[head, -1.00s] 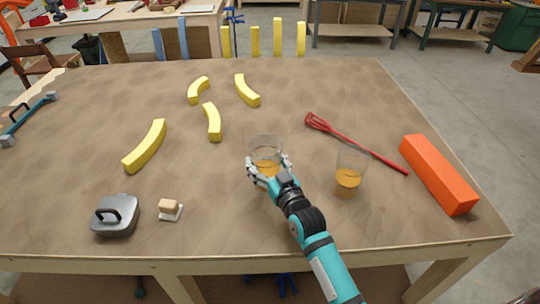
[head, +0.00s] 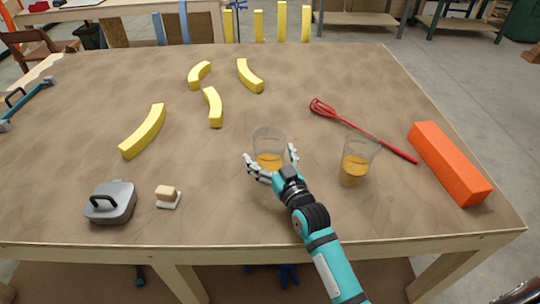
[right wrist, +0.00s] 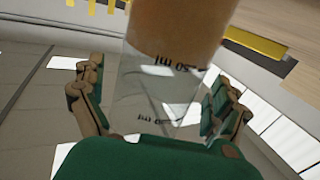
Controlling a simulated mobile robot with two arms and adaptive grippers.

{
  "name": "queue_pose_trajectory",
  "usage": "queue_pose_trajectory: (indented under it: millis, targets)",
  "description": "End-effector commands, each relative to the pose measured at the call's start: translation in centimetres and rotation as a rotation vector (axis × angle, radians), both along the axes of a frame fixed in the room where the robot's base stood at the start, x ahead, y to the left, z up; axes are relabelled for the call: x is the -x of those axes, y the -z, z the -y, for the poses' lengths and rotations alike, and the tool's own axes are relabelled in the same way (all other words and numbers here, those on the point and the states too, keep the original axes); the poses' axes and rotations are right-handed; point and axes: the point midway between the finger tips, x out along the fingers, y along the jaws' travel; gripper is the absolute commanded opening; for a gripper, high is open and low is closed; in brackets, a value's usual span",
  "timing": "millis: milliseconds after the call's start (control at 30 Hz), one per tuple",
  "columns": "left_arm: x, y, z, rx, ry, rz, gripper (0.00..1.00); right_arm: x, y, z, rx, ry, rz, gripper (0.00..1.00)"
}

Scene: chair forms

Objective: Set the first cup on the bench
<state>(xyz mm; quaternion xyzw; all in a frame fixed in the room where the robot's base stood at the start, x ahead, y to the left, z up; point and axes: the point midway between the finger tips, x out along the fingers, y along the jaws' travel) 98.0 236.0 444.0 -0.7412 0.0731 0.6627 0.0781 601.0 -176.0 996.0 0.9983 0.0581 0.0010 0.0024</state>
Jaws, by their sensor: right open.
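A clear cup with amber liquid (head: 268,143) appears to stand upright on the bench (head: 235,215), near its front middle. My right gripper (head: 272,160) is open, with its fingers spread to either side of this cup. In the right wrist view the cup (right wrist: 160,85), with dark volume marks, fills the space between the open fingers (right wrist: 158,105), with gaps on both sides. A second clear cup with amber liquid (head: 356,165) stands to the right, apart from the gripper. My left gripper is out of view.
A red whisk (head: 360,130) and an orange block (head: 448,163) lie to the right. Several curved yellow pieces (head: 213,107) lie at the back and left. A grey lidded box (head: 111,203) and a small brush-like item (head: 168,196) sit front left.

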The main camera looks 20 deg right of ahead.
Motion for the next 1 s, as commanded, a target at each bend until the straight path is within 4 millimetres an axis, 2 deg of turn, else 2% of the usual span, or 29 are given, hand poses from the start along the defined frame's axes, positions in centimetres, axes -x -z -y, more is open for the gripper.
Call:
queue_pose_trajectory:
  millis: [167, 267, 700, 833, 1000]
  targets:
    - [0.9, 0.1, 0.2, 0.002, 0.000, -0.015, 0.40, 0.2, 0.0, 0.0, 0.000, 0.000, 0.000, 1.00]
    - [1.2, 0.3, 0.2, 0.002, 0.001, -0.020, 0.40, 1.1, 0.2, 0.1, 0.001, 0.000, -0.001, 1.00]
    - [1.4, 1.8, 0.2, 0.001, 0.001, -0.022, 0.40, 9.7, 0.3, 1.1, 0.001, -0.001, -0.002, 1.00]
    - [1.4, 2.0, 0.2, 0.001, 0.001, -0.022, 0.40, 11.2, 0.1, 1.3, 0.000, 0.000, 0.000, 1.00]
    - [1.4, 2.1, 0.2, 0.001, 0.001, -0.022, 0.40, 11.9, 0.0, 1.4, 0.000, -0.001, 0.001, 1.00]
